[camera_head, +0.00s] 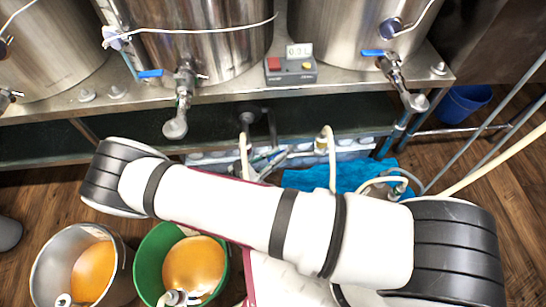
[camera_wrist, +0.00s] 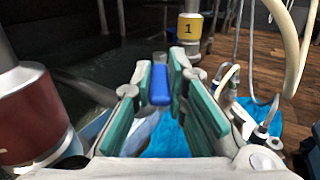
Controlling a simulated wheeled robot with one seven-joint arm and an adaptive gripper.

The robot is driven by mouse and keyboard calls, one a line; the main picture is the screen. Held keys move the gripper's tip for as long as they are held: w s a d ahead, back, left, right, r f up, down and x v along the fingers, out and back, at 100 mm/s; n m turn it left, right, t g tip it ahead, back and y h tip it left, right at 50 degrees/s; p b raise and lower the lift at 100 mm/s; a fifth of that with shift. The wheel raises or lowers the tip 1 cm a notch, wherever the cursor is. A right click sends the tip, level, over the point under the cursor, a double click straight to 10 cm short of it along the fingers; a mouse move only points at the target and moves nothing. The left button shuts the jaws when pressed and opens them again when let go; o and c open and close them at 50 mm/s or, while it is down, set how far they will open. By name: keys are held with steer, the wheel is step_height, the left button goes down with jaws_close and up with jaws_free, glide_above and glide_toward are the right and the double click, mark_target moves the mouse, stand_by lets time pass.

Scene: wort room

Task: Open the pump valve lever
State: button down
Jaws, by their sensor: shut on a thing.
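The blue pump valve lever (camera_wrist: 160,86) is in the middle of the wrist view, between the tips of my gripper's green-padded fingers. My gripper (camera_wrist: 159,76) is shut on this lever. The valve body behind the lever is mostly hidden by the fingers, and I cannot tell the lever's angle to the pipe. In the head view my gripper (camera_head: 264,161) shows partly beyond my white arm, below the steel bench. The lever cannot be made out clearly there.
A yellow label marked 1 (camera_wrist: 190,27) is on a fitting just beyond the lever. A red-brown cylinder (camera_wrist: 32,112) stands close on the left. Pale hoses (camera_wrist: 290,40) hang at right. Buckets, one of them green (camera_head: 150,262), stand on the floor in the head view.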

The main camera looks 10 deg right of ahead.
steer(key=shift+w, duration=0.1)
stand_by(0.3)
steer(key=c, duration=1.6)
jaws_free()
steer(key=shift+a, duration=0.1)
steer(key=v, duration=1.2)
